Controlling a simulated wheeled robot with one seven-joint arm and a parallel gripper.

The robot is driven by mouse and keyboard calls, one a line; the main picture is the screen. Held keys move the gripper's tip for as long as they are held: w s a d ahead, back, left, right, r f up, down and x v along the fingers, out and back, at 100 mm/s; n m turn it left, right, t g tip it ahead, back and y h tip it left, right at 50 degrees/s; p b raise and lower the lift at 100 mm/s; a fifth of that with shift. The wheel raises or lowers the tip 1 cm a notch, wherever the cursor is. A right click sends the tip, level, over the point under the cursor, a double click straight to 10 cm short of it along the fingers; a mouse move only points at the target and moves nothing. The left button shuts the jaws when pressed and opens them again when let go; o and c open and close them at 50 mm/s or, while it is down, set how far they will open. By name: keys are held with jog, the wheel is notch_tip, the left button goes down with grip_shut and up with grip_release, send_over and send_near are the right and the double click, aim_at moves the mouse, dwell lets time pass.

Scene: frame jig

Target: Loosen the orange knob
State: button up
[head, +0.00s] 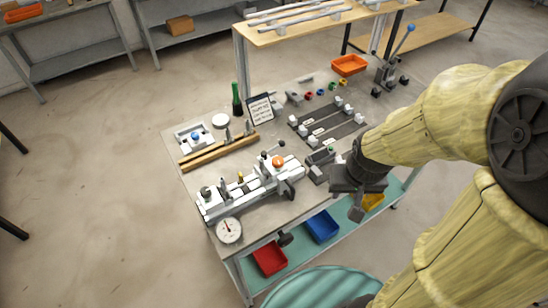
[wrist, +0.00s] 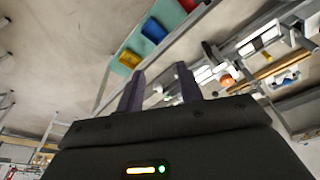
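The orange knob (head: 278,161) sits on top of the right part of a white and grey clamping jig (head: 250,188) near the front of the workbench. It also shows in the wrist view (wrist: 227,80), to the right of my fingers. My gripper (head: 356,208) hangs at the bench's front right edge, well to the right of the knob and apart from it. In the wrist view my gripper (wrist: 160,88) has its two dark fingers spread with nothing between them. The knob's underside and stem are hidden.
A dial gauge (head: 229,231) stands at the jig's front left. Wooden bars (head: 220,150) lie behind the jig. Grey rail fixtures (head: 330,125) lie to its right. Red (head: 270,257) and blue (head: 321,226) bins sit on the shelf below. A lever (head: 400,50) stands at the back right.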

jog(key=o, duration=0.3)
jog(key=shift+o, duration=0.7)
jog(key=shift+w+a+r, duration=0.2)
jog(key=shift+w, duration=0.1)
notch_tip(320, 180, up, 6)
jog(key=m+g+p, duration=0.3)
jog(key=m+p, duration=0.2)
send_over(278, 160)
jog(key=shift+s, duration=0.1)
jog(key=shift+f, duration=0.1)
notch_tip(278, 160, down, 17)
jog(key=p, duration=0.4)
jog(key=shift+f+p, duration=0.2)
jog(key=shift+p, duration=0.1)
